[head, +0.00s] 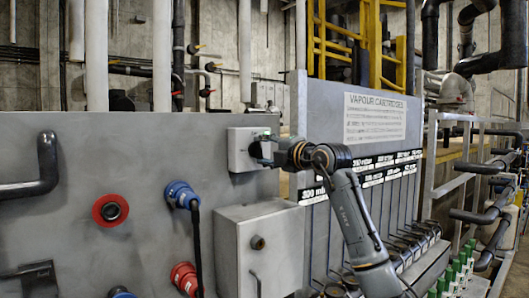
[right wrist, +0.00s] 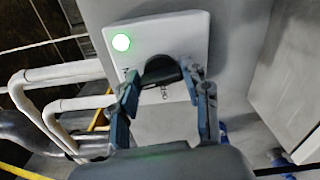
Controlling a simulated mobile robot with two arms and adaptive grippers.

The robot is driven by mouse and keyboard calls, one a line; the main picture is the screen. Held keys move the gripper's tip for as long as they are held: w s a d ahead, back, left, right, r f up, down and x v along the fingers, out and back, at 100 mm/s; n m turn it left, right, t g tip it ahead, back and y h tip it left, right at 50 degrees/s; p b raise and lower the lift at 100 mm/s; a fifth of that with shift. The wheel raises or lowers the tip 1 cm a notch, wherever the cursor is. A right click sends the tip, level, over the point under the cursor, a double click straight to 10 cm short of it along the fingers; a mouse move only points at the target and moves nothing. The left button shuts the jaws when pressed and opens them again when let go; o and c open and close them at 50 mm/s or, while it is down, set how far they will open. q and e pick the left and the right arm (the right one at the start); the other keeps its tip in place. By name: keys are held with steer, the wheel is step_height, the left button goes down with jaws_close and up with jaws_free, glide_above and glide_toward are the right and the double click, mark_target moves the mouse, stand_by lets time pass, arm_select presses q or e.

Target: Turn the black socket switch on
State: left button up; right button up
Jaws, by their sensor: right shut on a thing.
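The black socket switch (right wrist: 160,70) sits on a light grey box (right wrist: 187,40) with a lit green lamp (right wrist: 121,42) in its corner. In the head view this switch box (head: 240,158) is mounted on the upper right of the grey panel. My right gripper (right wrist: 162,76) is at the switch, with one finger on each side, shut on it. In the head view my right gripper (head: 268,151) reaches the box from the right and hides much of the switch. My left gripper is not in view.
A grey box (head: 262,235) juts out below my right gripper. A sign board (head: 385,118) stands to the right. White pipes (right wrist: 45,85) show in the wrist view.

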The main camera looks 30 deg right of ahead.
steer(key=shift+m, duration=0.9)
steer(key=o, duration=1.2)
steer(key=shift+w+f, duration=0.1)
steer(key=shift+c, duration=0.2)
steer(key=s+d, duration=0.1)
steer(key=s, duration=1.1)
